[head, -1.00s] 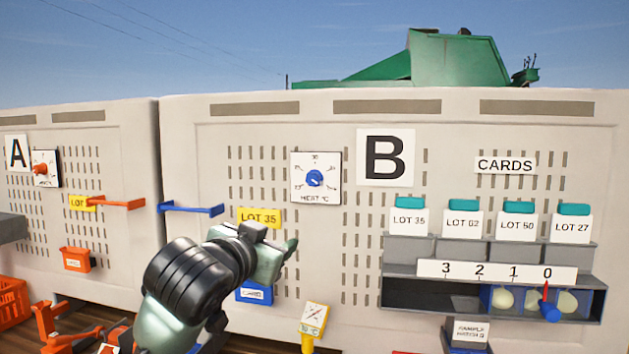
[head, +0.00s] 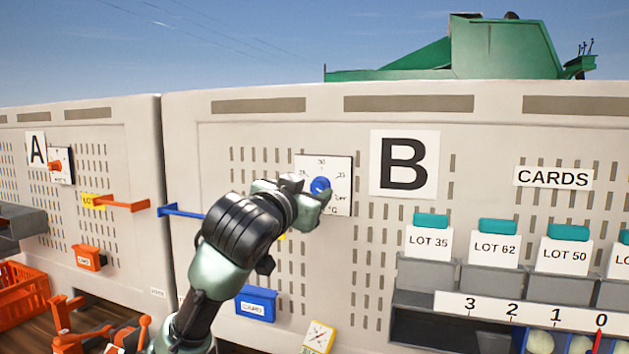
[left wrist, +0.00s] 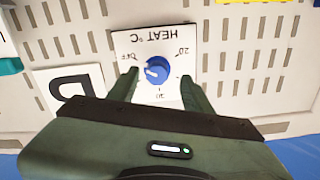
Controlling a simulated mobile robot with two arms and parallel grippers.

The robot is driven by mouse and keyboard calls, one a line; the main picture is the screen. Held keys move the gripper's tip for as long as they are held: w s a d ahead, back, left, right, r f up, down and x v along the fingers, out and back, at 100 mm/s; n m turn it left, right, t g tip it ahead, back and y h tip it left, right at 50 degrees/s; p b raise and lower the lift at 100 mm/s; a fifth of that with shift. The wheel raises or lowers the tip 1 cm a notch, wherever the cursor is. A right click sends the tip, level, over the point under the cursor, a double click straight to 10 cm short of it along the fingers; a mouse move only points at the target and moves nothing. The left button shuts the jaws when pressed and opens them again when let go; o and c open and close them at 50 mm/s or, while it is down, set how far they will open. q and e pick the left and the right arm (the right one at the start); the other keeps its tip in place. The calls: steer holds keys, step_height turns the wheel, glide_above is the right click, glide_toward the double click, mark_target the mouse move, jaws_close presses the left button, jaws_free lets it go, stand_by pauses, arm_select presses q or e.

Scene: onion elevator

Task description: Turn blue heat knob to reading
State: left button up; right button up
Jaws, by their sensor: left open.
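The blue heat knob (head: 320,185) sits on a white dial plate (head: 339,172) marked HEAT °C on bin B's panel. My left gripper (head: 311,194) is at the plate, covering its lower left in the head view. In the left wrist view the knob (left wrist: 157,70) shows upside down between the two open fingers (left wrist: 159,84), with a gap on each side. A white mark shows on the knob's left there, towards the OFF side. A yellow-framed gauge (head: 318,337) is low in the head view; its reading is too small to tell. My right gripper is not in view.
A blue bar handle (head: 180,210) and a blue card box (head: 256,303) are on the panel near my left arm. Lot cards (head: 430,238) stand in grey pockets at right, above a numbered scale (head: 500,308).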

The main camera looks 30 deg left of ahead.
mark_target(317, 190)
arm_select(q)
steer(key=x, duration=0.2)
steer(key=shift+w+d+f, duration=0.15)
steer(key=shift+w, duration=0.5)
steer(key=shift+s, duration=0.25)
steer(key=shift+c, duration=0.7)
jaws_close()
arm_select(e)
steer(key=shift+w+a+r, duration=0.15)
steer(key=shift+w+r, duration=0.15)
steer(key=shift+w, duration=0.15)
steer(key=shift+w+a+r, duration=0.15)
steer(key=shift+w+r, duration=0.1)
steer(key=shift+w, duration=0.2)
